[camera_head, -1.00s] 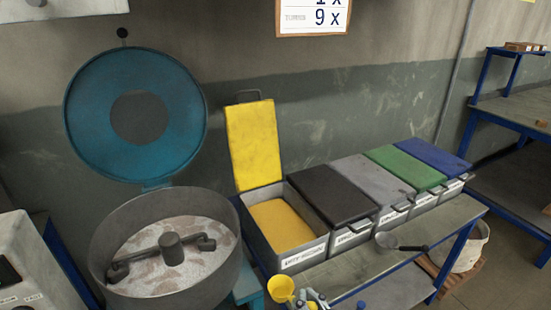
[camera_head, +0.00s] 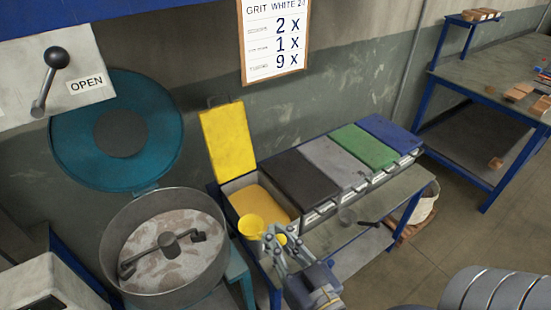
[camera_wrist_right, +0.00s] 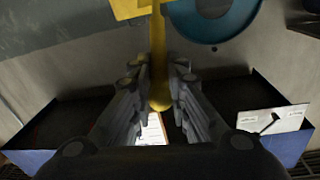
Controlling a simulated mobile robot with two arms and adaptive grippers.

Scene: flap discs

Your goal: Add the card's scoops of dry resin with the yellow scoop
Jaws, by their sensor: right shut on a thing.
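The yellow scoop (camera_head: 250,225) is in the grip of my right gripper (camera_head: 280,240), at the front edge of the open bin. In the right wrist view its yellow handle (camera_wrist_right: 158,70) runs between the two fingers of my right gripper (camera_wrist_right: 160,95), which are shut on it. The open bin (camera_head: 231,187) holds yellow material and has its yellow lid (camera_head: 229,140) raised. The card (camera_head: 274,40) on the wall reads "GRIT WHITE" with lines 2 x, 1 x and 9 x; its small words are unclear. The round mixer pan (camera_head: 112,235) holds pale powder around a dark stirring arm. My left gripper is out of view.
Bins with black (camera_head: 298,178), grey, green and blue lids stand shut in a row to the right. A dark metal scoop (camera_head: 347,216) lies before them. The mixer's blue lid (camera_head: 75,135) is raised. A lever (camera_head: 48,85) beside an OPEN label is at upper left.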

